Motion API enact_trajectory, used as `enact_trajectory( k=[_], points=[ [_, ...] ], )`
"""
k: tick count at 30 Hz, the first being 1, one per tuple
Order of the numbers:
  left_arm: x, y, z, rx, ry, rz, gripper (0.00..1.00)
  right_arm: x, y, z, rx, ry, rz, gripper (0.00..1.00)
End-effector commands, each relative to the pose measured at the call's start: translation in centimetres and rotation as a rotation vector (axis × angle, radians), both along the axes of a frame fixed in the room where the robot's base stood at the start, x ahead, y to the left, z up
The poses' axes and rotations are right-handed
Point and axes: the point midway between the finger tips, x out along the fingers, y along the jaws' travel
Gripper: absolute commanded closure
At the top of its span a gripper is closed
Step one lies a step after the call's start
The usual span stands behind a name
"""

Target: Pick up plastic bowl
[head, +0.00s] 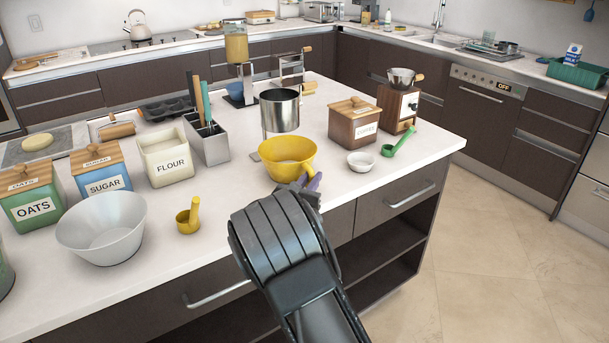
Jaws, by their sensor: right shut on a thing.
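The yellow plastic bowl (284,171), with a handle or spout at its right side, is near the front edge of the island's white counter. My right gripper (303,184) is at the bowl's near right side, its fingers shut on the bowl's wall. My own wrist hides part of the fingers. I cannot tell whether the bowl rests on the counter or is slightly raised. My left gripper is not in view.
A metal container (280,112) stands close behind the bowl. A small white bowl (360,161), a green scoop (399,143) and a coffee box (354,122) are to the right. A white bowl (101,228) and yellow measuring cup (188,216) are left. Counter between is clear.

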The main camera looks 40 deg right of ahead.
Motion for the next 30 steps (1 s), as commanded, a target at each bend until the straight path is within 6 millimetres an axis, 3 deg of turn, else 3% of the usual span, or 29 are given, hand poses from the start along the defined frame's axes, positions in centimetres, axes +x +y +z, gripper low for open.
enact_trajectory(
  k=[8, 14, 20, 30],
  points=[
    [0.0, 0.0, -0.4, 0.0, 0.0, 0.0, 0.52, 0.0, 0.0, 1.4, 0.002, -0.006, -0.001, 1.0],
    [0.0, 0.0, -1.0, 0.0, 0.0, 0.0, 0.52, 0.0, 0.0, 3.5, 0.002, -0.008, -0.001, 1.0],
    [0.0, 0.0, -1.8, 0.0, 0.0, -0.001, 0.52, -2.2, 3.8, 3.3, 0.004, -0.005, 0.005, 1.0],
    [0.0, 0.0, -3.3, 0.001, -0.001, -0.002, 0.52, -7.4, 11.9, 3.3, 0.002, -0.003, 0.005, 1.0]
  ],
)
